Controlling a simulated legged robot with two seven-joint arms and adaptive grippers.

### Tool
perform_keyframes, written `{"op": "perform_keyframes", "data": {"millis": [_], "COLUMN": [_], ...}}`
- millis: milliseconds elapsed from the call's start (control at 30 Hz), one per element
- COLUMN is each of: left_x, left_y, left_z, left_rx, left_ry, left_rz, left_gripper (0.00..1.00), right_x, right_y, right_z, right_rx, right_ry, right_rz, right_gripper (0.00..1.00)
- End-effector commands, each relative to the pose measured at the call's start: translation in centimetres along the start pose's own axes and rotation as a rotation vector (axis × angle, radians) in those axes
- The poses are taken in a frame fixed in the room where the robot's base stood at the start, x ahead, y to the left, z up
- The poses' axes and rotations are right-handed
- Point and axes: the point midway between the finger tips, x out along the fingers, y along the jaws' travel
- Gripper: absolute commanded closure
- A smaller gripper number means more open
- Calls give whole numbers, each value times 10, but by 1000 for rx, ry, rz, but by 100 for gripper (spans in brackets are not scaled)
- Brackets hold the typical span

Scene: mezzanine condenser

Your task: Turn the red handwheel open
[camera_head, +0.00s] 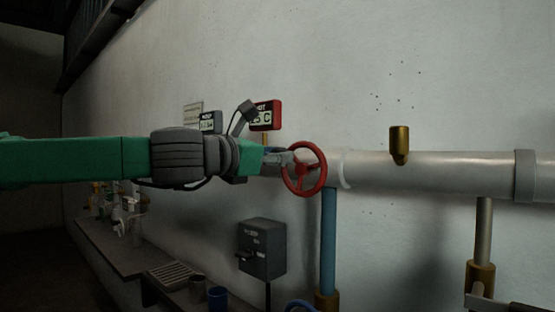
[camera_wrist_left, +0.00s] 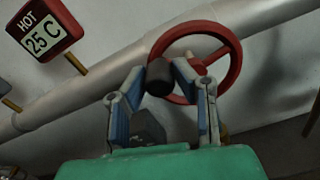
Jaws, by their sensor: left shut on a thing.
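The red handwheel (camera_head: 323,176) is mounted on the large pale pipe (camera_head: 450,172) at the wall. My left gripper (camera_head: 289,162) reaches in from the left and is at the wheel's left rim. In the left wrist view the red handwheel (camera_wrist_left: 237,62) shows large at the upper right. There my left gripper's fingers (camera_wrist_left: 160,80) are around a dark round piece, which looks like a knob at the wheel's left rim. The fingers are shut on it. The wheel's hub is partly behind the right finger. My right gripper is not clearly seen.
A red "HOT 25 C" display (camera_head: 265,115) stands above the pipe. A grey switch box (camera_head: 262,249) hangs on the wall below. A blue vertical pipe (camera_head: 328,240) runs beneath the wheel. A brass fitting (camera_head: 399,144) is on the pipe. A bench (camera_head: 125,258) with bottles is at lower left.

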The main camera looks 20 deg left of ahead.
Motion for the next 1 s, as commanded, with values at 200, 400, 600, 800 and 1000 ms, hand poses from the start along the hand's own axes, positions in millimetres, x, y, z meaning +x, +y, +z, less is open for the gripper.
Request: {"op": "perform_keyframes", "data": {"millis": [200, 400, 600, 800, 1000], "left_x": [0, 0, -1, -4, -28], "left_y": [5, 5, 4, 2, 3], "left_z": [2, 2, 2, 2, 2], "left_rx": [-9, -9, -7, -6, -8], "left_ry": [-3, -3, -3, -4, -5], "left_rz": [10, 11, 7, 5, 5], "left_gripper": [100, 100, 57, 57, 57], "right_x": [0, 0, 0, 0, 0], "right_y": [0, 0, 0, 0, 0], "right_z": [0, 0, 0, 2, 2], "right_rx": [0, 0, 0, 0, 0], "right_ry": [0, 0, 0, 2, 2], "right_rz": [0, 0, 0, 0, 0], "right_gripper": [60, 60, 60, 60, 60]}}
